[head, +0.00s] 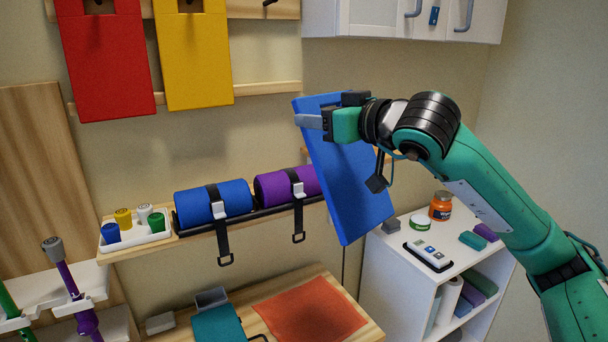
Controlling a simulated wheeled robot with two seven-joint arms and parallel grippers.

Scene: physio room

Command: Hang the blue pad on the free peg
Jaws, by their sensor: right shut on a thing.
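The blue pad (350,190) is a flat rectangular slab, held tilted in the air right of the middle of the head view. My right gripper (318,122) is shut on it near its upper end; the fingers cover part of the pad. A red pad (108,65) and a yellow pad (195,65) hang on the wooden wall rail (262,8) at the upper left. A dark peg (269,2) shows bare on the rail, right of the yellow pad, at the top edge of the picture. The blue pad is below and right of this peg, apart from it. My left gripper is not in view.
A shelf holds a blue roll (236,198), a purple roll (272,187) and a white tray (155,238) of small bottles. A white wall cabinet (370,18) is above right. A white shelf unit (385,268) carries an orange jar (441,206). Bare wall lies between rail and rolls.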

